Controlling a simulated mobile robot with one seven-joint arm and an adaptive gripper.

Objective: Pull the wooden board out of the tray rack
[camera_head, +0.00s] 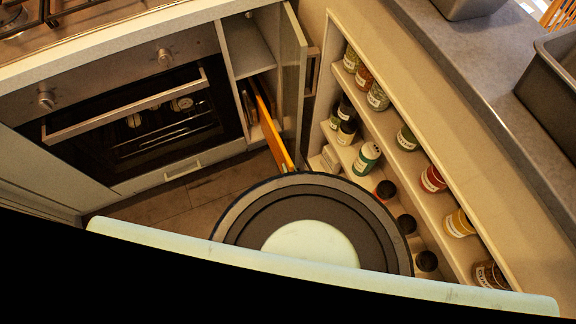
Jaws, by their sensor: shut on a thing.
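The wooden board (271,130) is a thin orange-brown panel seen nearly edge-on. It stands upright and sticks out of the tray rack (249,112), an open narrow cabinet compartment right of the oven. Its near end reaches the edge of a large dark round part of my own body, which covers what lies below. Other thin panels seem to stand in the rack to the left of the board. My gripper cannot be made out; the round part may hide it near the board's near end.
An open cabinet door (293,75) stands close to the right of the board. Shelves with several spice jars (366,159) run along the right. The oven (130,120) with its bar handle is at left. Some wooden floor (205,190) is free before the oven.

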